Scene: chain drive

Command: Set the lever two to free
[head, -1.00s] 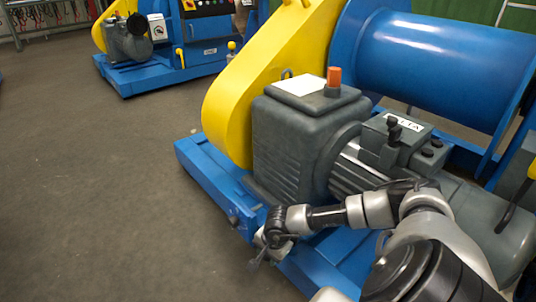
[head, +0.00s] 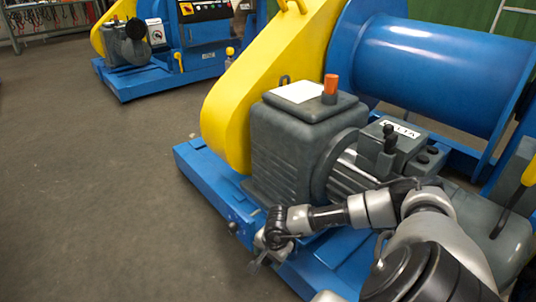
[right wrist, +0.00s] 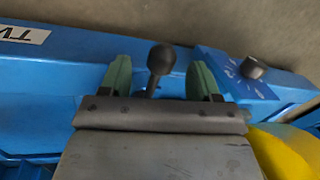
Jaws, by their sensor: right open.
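The lever (right wrist: 158,66) has a dark ball knob on a short stem, on a blue beam, in the right wrist view. A white label (right wrist: 24,34) on the beam, partly cut off, reads "TW". My right gripper (right wrist: 160,78) is open, with one green finger on each side of the lever. The knob stands between the fingers with gaps on both sides. In the head view my right gripper (head: 268,250) is low beside the blue base; the lever cannot be made out there. My left gripper is not in view.
A small dark knob (right wrist: 252,67) with white markings sits right of the fingers. The grey gearbox (head: 300,140), yellow guard (head: 228,120) and blue drum (head: 430,70) stand above the blue base (head: 205,180). The floor (head: 90,200) at left is clear.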

